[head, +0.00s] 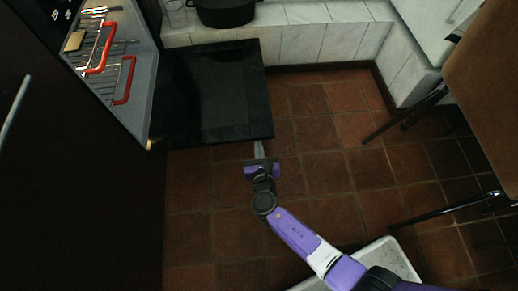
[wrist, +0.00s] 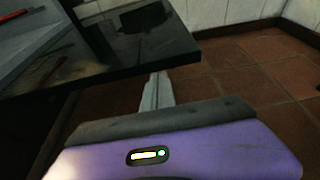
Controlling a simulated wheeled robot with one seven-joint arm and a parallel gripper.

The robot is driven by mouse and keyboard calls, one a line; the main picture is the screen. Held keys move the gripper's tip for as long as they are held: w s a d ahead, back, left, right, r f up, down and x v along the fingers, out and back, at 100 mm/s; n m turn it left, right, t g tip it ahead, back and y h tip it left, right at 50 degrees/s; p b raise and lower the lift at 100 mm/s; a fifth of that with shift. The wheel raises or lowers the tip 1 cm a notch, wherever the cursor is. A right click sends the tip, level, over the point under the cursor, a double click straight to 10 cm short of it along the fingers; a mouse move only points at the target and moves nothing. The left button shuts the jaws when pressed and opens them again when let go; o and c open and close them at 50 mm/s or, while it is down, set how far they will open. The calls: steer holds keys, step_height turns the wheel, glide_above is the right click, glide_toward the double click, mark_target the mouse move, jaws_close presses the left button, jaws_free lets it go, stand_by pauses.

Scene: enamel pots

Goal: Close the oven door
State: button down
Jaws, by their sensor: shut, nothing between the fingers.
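The oven door (head: 212,92) is a dark, glossy panel that is folded down and stands open, roughly level, over the tiled floor. It also shows in the wrist view (wrist: 140,45), where its thick front edge crosses the upper left. My gripper (head: 258,147) is at the door's front edge, near its right corner. Its fingers are shut together and empty; the wrist view shows them (wrist: 155,90) pointing at the edge from just below it. I cannot tell whether the tips touch the door.
A tall dark cabinet front (head: 75,170) fills the left. A grey surface (head: 135,85) beside the door bears red-handled wire items (head: 100,50). A black pot (head: 225,12) stands at the back. A brown chair (head: 490,75) is at right. Tiled floor (head: 330,165) between is clear.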

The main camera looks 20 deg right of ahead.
steer(key=shift+r, duration=0.15)
steer(key=w+a+r+n+h+p, duration=0.1)
steer(key=a+r+n+p, duration=0.15)
steer(key=r+p, duration=0.8)
steer(key=w+a+r+n+h+p, duration=0.15)
steer(key=a+r+p, duration=0.25)
steer(key=r+p, duration=0.65)
steer(key=w+a+r+n+h, duration=0.1)
steer(key=w+a+r+n, duration=0.1)
steer(key=a+r, duration=0.5)
steer(key=w+a+r+n+h, duration=0.1)
steer(key=w+a+r+n, duration=0.2)
steer(key=a+r, duration=0.4)
steer(key=shift+a+n+h, duration=0.35)
steer(key=shift+a+n, duration=0.25)
steer(key=shift+a, duration=0.5)
steer(key=shift+s, duration=0.1)
